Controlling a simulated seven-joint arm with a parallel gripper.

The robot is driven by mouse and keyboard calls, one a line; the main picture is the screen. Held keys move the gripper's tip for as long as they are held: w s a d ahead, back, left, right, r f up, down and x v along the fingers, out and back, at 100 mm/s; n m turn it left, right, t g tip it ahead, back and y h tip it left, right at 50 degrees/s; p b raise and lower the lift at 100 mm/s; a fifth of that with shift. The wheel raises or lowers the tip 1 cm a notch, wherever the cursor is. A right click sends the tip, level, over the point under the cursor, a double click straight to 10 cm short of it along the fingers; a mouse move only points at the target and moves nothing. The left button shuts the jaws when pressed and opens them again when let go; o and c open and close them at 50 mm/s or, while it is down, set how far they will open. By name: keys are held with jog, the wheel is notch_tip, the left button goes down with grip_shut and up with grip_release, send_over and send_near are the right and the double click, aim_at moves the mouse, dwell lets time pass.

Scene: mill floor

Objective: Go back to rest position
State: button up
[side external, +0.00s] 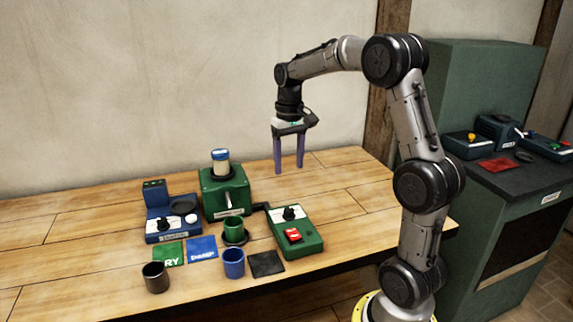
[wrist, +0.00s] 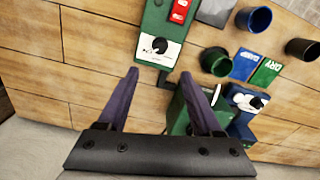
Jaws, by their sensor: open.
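My gripper (side external: 288,163) hangs above the back part of the wooden table (side external: 340,180), its two purple fingers pointing down. The fingers are apart with nothing between them. In the wrist view my gripper (wrist: 160,80) is also open, over bare planks and the end of a green control box. In the side view it is apart from every object, behind and to the right of the green mill (side external: 228,194). No object is held.
A jar (side external: 220,163) stands on the mill. A blue device (side external: 170,218), green control box (side external: 297,234) with a red switch, green cup (side external: 233,230), blue cup (side external: 233,263), dark cup (side external: 155,277) and green, blue and black mats are in front. The table's back right is clear.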

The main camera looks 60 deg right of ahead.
jog(key=s+a+r+n+t, duration=0.2)
jog(key=s+a+r, duration=0.15)
jog(key=a, duration=0.45)
jog(key=s+a+r+n+t, duration=0.2)
jog(key=s+a+r, duration=0.1)
jog(key=a+r, duration=0.3)
jog(key=s+a+f+n, duration=0.1)
jog(key=s+a+f, duration=0.2)
jog(key=s, duration=0.2)
jog(key=s+a+f+n+t, duration=0.1)
jog(key=s+a+f, duration=0.2)
jog(key=s, duration=0.3)
jog(key=shift+a+f+n+t, duration=0.3)
jog(key=shift+a+f, duration=0.05)
jog(key=shift+f, duration=0.4)
